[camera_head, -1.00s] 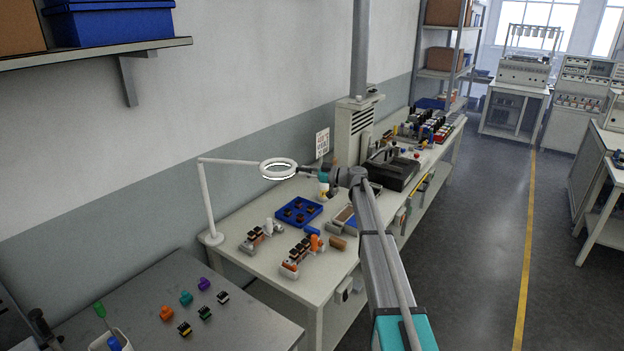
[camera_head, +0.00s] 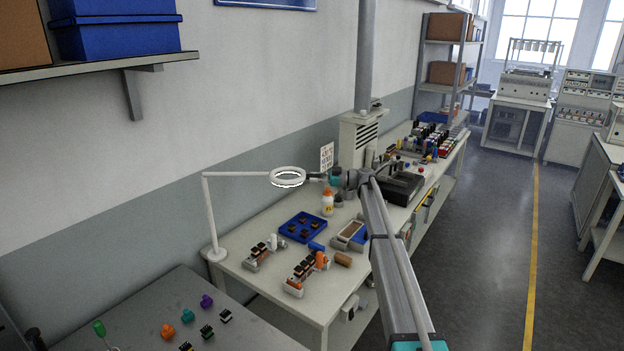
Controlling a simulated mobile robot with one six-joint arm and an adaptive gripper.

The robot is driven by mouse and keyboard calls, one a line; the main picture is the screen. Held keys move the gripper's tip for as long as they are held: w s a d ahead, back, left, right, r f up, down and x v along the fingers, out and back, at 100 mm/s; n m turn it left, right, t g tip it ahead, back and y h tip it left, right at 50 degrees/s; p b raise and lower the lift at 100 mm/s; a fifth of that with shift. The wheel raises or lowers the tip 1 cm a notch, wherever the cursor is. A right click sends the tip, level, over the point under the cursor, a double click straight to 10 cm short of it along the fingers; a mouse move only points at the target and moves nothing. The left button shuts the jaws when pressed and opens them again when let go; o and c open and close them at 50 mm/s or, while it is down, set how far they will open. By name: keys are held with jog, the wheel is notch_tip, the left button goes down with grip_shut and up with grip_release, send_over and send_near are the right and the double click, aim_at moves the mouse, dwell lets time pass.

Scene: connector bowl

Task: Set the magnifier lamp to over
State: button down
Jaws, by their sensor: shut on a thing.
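The magnifier lamp has a white ring head (camera_head: 288,177) on a thin white arm and upright post (camera_head: 209,215). Its round base stands at the left end of the white workbench (camera_head: 262,285). The ring hangs above the bench, over the area behind the blue tray. My gripper (camera_head: 314,176) reaches in from the right and is shut at the right side of the ring, where its small handle is. The handle itself is mostly hidden by the fingers.
The blue tray (camera_head: 303,223) with dark parts, connector rows (camera_head: 303,271), an orange-capped bottle (camera_head: 327,202) and a wooden-edged box (camera_head: 350,234) stand on the bench below. A grey table (camera_head: 170,310) holds several coloured parts at the front left.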

jog(key=shift+w+d+r, duration=0.15)
jog(key=shift+w+r, duration=0.05)
jog(key=shift+w, duration=0.35)
jog(key=shift+c, duration=2.4)
grip_release()
jog(key=shift+w+f, duration=0.1)
jog(key=shift+f, duration=0.05)
jog(key=shift+s, duration=0.2)
jog(key=d, duration=1.2)
jog(key=shift+s, duration=0.3)
